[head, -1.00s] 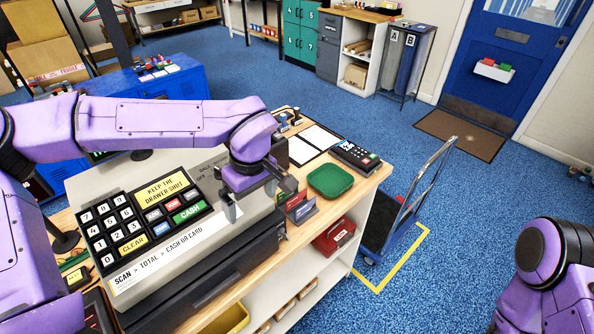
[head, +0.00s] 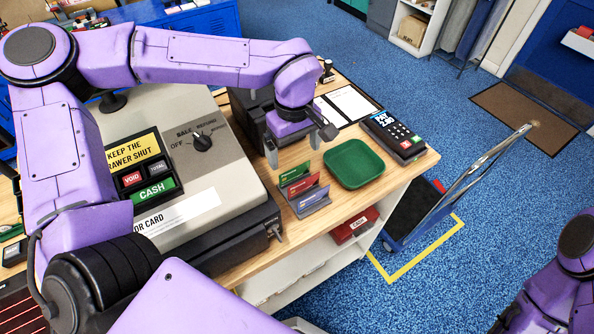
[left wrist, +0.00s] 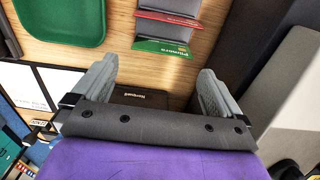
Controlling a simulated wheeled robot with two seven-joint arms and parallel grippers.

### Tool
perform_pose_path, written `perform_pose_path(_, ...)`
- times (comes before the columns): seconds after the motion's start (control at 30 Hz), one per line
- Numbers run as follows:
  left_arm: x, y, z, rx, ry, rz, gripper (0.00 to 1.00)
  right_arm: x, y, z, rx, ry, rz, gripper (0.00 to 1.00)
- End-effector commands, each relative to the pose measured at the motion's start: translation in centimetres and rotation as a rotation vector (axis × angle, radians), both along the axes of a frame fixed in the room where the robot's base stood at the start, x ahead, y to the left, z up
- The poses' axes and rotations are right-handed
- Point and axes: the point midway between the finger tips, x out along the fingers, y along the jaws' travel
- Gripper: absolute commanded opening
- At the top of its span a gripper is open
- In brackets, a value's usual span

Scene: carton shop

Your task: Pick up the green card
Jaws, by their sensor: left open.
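The green card (head: 295,173) stands in a grey card holder (head: 318,208), behind a red card (head: 304,185) and a blue-purple card (head: 311,197). In the left wrist view the green card (left wrist: 162,48) lies just beyond the fingertips, roughly between them, with the red card (left wrist: 168,18) past it. My left gripper (head: 294,155) is open and empty, above the counter just behind the green card; its fingers also show in the left wrist view (left wrist: 157,66). My right gripper is out of view; only part of my right arm shows.
A green tray (head: 354,164) lies right of the holder, with a card terminal (head: 398,137) and a clipboard (head: 347,106) behind. The grey cash register (head: 205,165) stands close on the left. Wooden counter (head: 347,207) is bare in front of the tray.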

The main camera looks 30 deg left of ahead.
Motion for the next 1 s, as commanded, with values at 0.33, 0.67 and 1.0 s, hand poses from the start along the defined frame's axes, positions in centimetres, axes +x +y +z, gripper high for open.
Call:
perform_pose_path(0.33,-0.6,-0.4,-5.2,0.001,0.003,0.000,1.00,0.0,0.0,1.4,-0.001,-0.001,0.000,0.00)
perform_pose_path(0.67,-0.6,-0.4,-6.0,0.001,-0.002,0.001,0.87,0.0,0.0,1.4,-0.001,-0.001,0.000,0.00)
perform_pose_path(1.0,-0.6,-0.4,-6.0,0.001,-0.002,0.001,0.61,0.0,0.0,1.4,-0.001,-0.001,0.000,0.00)
